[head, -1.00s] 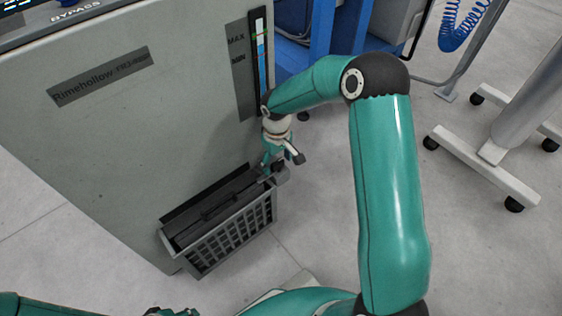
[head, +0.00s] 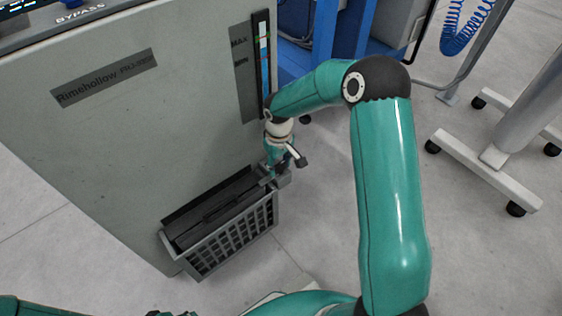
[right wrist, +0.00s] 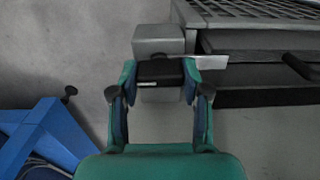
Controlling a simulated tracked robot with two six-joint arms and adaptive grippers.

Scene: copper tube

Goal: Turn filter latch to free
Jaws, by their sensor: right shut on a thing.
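My right gripper (head: 273,174) points down beside the filter basket at the lower right corner of the grey cabinet (head: 110,130). In the right wrist view my right gripper (right wrist: 160,75) is shut on a small dark latch (right wrist: 158,70), with one finger against each side of it. A grey block (right wrist: 158,40) sits just beyond the latch, and a thin pale strip (right wrist: 213,62) reaches right from it. In the head view the gripper mostly hides the latch. Of my left arm only slivers show along the bottom edge, with no fingers to be made out.
The grey slatted basket (head: 235,240) holds a dark filter (head: 213,208) against the cabinet front. A level gauge (head: 263,60) is above the gripper. A blue frame (head: 333,50) stands behind, and a wheeled stand (head: 490,165) is at the right. Open floor lies between.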

